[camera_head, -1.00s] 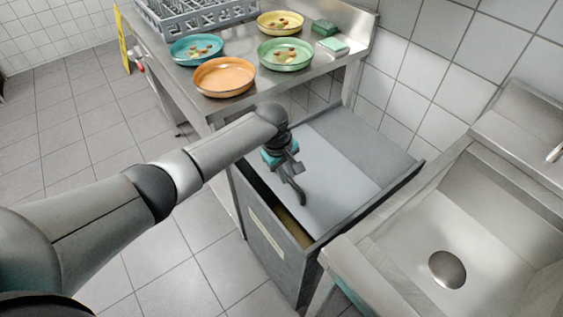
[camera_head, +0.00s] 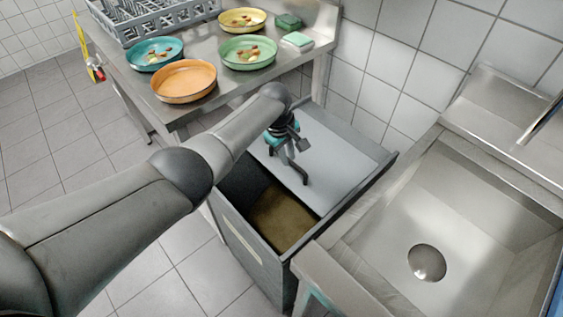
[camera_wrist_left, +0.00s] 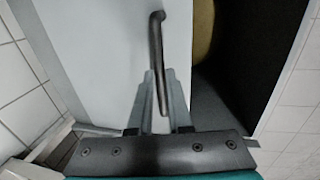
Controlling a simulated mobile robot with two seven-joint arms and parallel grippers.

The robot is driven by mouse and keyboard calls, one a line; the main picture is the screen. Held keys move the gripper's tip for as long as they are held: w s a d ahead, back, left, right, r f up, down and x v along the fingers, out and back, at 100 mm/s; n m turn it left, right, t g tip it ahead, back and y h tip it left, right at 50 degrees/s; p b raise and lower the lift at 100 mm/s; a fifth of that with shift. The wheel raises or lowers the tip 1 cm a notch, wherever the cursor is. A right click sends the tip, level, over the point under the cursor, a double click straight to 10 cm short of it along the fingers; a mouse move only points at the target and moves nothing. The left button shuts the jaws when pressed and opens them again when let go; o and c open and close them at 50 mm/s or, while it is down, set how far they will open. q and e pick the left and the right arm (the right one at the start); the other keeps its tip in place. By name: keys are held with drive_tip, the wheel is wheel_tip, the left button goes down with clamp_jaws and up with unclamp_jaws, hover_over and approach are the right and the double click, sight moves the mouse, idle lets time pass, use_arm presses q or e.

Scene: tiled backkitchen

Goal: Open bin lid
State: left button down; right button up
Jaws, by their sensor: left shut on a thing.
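The grey bin (camera_head: 248,262) stands between the steel table and the sink. Its pale grey lid (camera_head: 335,152) covers the rear part, and the front part is open, showing a brownish inside (camera_head: 280,215). My left gripper (camera_head: 287,146) is over the lid and shut on its dark bar handle (camera_head: 303,172). In the left wrist view, the fingers (camera_wrist_left: 160,90) close around the handle (camera_wrist_left: 156,45), with the lid (camera_wrist_left: 105,50) behind it and the dark opening to the right. My right gripper is not in view.
The steel table (camera_head: 205,108) behind holds an orange plate (camera_head: 184,82), a teal plate (camera_head: 154,56), a green plate (camera_head: 248,54), a yellow plate (camera_head: 242,21), a grey rack (camera_head: 160,22) and green sponges (camera_head: 288,21). A steel sink (camera_head: 480,200) stands close on the right.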

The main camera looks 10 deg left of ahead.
use_arm(q)
drive_tip(key=shift+w+d+f, duration=0.1)
drive_tip(key=shift+w+d, duration=0.4)
drive_tip(key=shift+w, duration=0.1)
drive_tip(key=c, duration=0.8)
unclamp_jaws()
drive_tip(key=shift+c, duration=0.2)
drive_tip(key=shift+a+r, duration=0.15)
drive_tip(key=shift+r, duration=0.45)
wheel_tip(320, 180, up, 14)
drive_tip(key=s+a+p, duration=0.1)
drive_tip(key=s+p, duration=0.1)
drive_tip(key=p, duration=0.4)
drive_tip(key=shift+s+a, duration=0.2)
drive_tip(key=shift+a, duration=0.15)
drive_tip(key=shift+f, duration=0.15)
